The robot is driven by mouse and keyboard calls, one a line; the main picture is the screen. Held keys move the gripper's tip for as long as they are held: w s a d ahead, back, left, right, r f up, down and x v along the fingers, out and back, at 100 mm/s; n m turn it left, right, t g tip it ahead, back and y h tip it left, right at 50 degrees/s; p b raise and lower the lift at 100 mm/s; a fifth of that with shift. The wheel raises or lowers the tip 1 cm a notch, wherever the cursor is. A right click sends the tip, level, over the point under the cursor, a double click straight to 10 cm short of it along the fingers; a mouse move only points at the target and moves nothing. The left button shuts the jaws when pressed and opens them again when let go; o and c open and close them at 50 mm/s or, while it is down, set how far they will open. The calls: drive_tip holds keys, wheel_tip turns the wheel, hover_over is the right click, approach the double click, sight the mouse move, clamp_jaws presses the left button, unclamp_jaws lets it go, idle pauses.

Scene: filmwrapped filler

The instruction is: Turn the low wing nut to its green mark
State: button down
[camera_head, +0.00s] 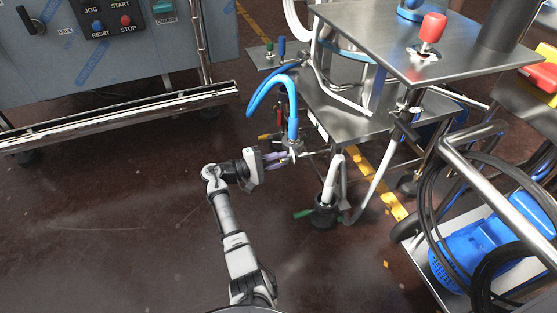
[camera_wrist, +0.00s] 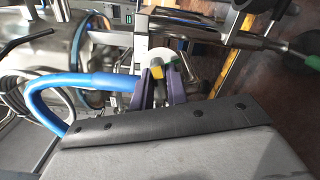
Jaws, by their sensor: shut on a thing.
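My gripper (camera_head: 280,159) is low in front of the steel stand, its purple-grey fingers reaching right to a small fitting below the blue hose. In the wrist view my gripper (camera_wrist: 158,86) is shut on the low wing nut (camera_wrist: 157,72), which shows a yellow part between the fingertips; the rest is mostly hidden by the fingers. Behind it is a pale round disc (camera_wrist: 160,54). A green mark (camera_wrist: 173,64) shows just right of the yellow part, apart from it. In the head view the nut is too small and covered to read.
The blue hose (camera_head: 291,112) arches close above my gripper. A stand foot with a green lever (camera_head: 303,213) is on the floor to the right. The floor to the left is clear up to the grey machine (camera_head: 130,60).

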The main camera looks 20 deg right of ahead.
drive_tip(key=c, duration=1.4)
unclamp_jaws()
drive_tip(key=a, duration=0.9)
drive_tip(key=a+p, duration=0.1)
drive_tip(key=a, duration=0.3)
drive_tip(key=shift+s+a, duration=0.25)
drive_tip(key=shift+a, duration=0.15)
